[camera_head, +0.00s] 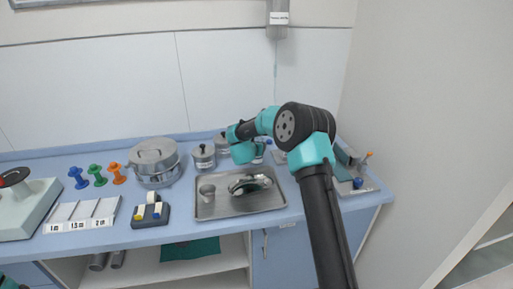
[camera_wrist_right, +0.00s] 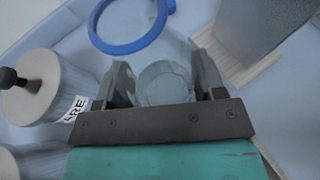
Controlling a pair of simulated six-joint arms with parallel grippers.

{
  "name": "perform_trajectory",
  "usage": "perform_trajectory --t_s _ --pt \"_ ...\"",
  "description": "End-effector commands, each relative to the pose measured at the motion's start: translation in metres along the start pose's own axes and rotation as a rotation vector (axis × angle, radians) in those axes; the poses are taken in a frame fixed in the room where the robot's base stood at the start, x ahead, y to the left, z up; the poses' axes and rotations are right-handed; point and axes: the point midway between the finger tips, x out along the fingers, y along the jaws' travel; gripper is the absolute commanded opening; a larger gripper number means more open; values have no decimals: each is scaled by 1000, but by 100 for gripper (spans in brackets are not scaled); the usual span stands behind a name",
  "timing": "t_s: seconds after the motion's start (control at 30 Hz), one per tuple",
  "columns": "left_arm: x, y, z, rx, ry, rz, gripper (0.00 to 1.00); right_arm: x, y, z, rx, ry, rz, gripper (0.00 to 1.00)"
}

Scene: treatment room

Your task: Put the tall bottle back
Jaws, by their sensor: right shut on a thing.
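My right gripper (camera_wrist_right: 165,80) is shut on a clear glass thing, which looks like the tall bottle (camera_wrist_right: 165,85); its round outline shows between the two fingers in the right wrist view. A blue ring (camera_wrist_right: 130,45) lies just beyond the fingers there; I cannot tell whether it belongs to the bottle or to the counter. In the head view my right arm reaches to the back of the counter, and its teal gripper (camera_head: 246,152) hides most of the bottle.
A lidded jar (camera_wrist_right: 35,88) stands close left of the gripper, and a grey block (camera_wrist_right: 262,28) close right. In the head view, lidded jars (camera_head: 204,157) and a steel pot (camera_head: 155,160) stand left. A steel tray (camera_head: 270,203) with instruments lies in front.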

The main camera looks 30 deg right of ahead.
Motion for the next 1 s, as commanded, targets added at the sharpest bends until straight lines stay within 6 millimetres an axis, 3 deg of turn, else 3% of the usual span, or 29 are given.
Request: perform_trajectory --t_s 0.5,0.53,0.77,1.0 --pt "0 0 0 0 0 0 43 4 0 -8 2 -1 -1 33" --pt "0 0 0 0 0 0 43 4 0 -8 2 -1 0 66" --pt "0 0 0 0 0 0 43 4 0 -8 2 0 0 88" --pt "0 0 0 0 0 0 43 3 0 -8 2 0 0 89"
